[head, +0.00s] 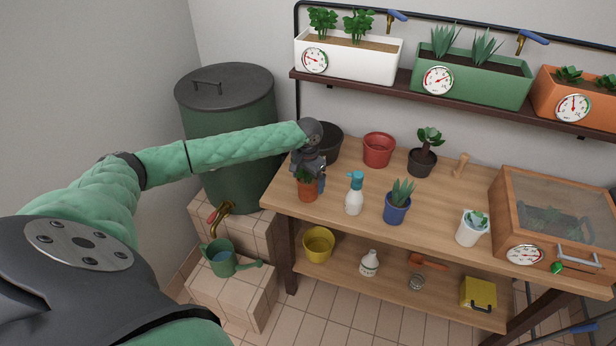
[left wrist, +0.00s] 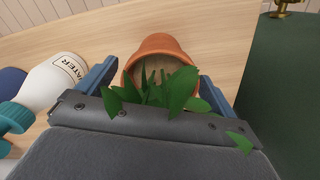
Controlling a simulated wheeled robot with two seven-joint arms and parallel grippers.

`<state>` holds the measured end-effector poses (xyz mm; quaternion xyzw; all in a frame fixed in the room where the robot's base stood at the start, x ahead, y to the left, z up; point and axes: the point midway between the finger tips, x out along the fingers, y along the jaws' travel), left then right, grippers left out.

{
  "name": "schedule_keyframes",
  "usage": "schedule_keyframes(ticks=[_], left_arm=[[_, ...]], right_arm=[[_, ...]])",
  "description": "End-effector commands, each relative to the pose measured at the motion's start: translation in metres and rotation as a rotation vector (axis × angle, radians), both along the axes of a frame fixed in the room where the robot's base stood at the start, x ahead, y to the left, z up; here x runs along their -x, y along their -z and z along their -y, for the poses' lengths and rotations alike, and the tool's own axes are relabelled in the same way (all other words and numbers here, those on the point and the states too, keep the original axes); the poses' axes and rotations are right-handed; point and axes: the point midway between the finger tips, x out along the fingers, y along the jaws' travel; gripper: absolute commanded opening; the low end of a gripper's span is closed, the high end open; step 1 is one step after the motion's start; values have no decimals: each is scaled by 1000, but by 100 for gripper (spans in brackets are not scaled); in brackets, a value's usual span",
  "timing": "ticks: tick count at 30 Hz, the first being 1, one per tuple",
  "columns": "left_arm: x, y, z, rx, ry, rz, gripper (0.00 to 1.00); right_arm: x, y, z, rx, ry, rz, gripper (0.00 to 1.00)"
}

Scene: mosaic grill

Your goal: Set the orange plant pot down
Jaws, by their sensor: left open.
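The orange plant pot (head: 308,191), with a leafy green plant in it, is at the left front corner of the wooden bench (head: 345,222). It looks upright and resting on the bench top. My left gripper (head: 309,172) is right above and around it, pointing down. In the left wrist view the pot (left wrist: 158,47) shows between and just beyond the two spread fingers (left wrist: 158,84), with gaps at both sides. Leaves overlap the gripper's front edge. The pot's base is hidden there. My right gripper is not in view.
A white spray bottle (head: 354,196) stands just right of the pot, also in the left wrist view (left wrist: 52,82). A blue pot (head: 397,208) stands further right. A black pot (head: 329,146) and a red pot (head: 379,150) are behind. The bench's left edge is close.

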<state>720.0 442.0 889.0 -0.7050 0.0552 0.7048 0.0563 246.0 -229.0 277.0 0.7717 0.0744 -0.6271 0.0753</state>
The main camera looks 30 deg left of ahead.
Motion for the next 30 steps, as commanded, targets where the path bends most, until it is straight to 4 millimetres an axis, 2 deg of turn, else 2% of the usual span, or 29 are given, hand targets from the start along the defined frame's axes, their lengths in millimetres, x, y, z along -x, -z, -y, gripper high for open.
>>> schedule_keyframes(ticks=[5,9,24,30], left_arm=[[0,-8,-1,0,0,0,93],[0,-24,0,-1,1,2,93],[-1,-102,0,0,1,2,93],[0,-119,0,0,0,0,93]], right_arm=[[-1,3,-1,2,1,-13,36],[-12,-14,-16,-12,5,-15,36],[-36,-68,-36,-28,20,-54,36],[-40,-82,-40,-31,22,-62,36]])
